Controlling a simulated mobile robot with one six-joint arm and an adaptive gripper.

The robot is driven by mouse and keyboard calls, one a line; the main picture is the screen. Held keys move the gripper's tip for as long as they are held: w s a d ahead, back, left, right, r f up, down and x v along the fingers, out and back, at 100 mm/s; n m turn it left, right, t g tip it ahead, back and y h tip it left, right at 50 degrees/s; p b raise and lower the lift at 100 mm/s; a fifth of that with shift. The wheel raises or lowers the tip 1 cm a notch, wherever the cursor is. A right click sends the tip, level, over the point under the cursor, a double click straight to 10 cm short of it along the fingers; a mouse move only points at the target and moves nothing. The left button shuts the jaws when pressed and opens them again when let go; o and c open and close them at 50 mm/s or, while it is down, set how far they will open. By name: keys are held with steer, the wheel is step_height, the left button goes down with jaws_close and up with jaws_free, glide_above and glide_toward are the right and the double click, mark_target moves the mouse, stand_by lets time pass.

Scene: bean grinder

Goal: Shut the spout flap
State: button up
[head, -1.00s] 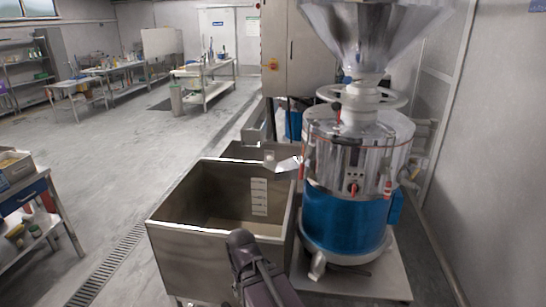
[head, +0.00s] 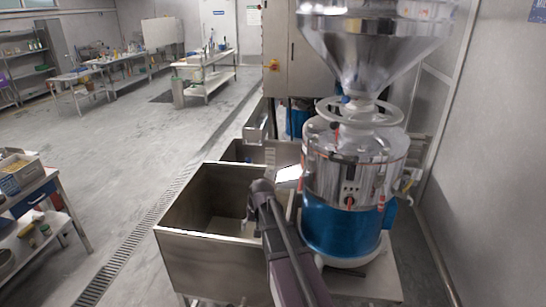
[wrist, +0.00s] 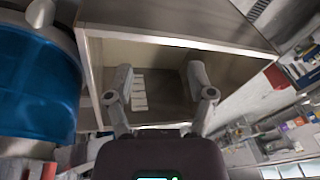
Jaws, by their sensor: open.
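The grinder (head: 345,175) is a steel drum with a blue lower band and a large hopper on top. Its pale metal spout (head: 288,173) sticks out to the left, above the bin's right side. The flap cannot be told apart from the spout at this size. My gripper (head: 251,212) is over the open bin, lower and left of the spout; my arm hides most of it in the head view. In the wrist view my gripper (wrist: 160,82) has its two fingers wide apart with nothing between them. The spout is not clearly identifiable there.
A deep steel bin (head: 200,255) stands left of the grinder, with another bin (head: 240,151) behind it. The grinder's blue band (wrist: 38,85) fills the left of the wrist view. A table (head: 35,210) is at far left; the floor between is clear.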

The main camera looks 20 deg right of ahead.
steer(key=w+d+r+m+t+p, duration=0.2)
steer(key=w+d+r+p, duration=0.6)
steer(key=w+d+r, duration=0.25)
steer(key=m+t+p, duration=0.2)
steer(key=m+p, duration=0.1)
steer(key=p, duration=0.3)
glide_toward(272, 167)
steer(key=a+v, duration=0.1)
steer(key=v, duration=0.4)
steer(key=shift+d, duration=0.4)
steer(key=shift+f, duration=0.15)
steer(key=b+x, duration=1.1)
steer(key=x, duration=0.2)
steer(key=shift+w+f+b, duration=0.2)
steer(key=shift+f+b, duration=0.1)
steer(key=shift+b, duration=0.1)
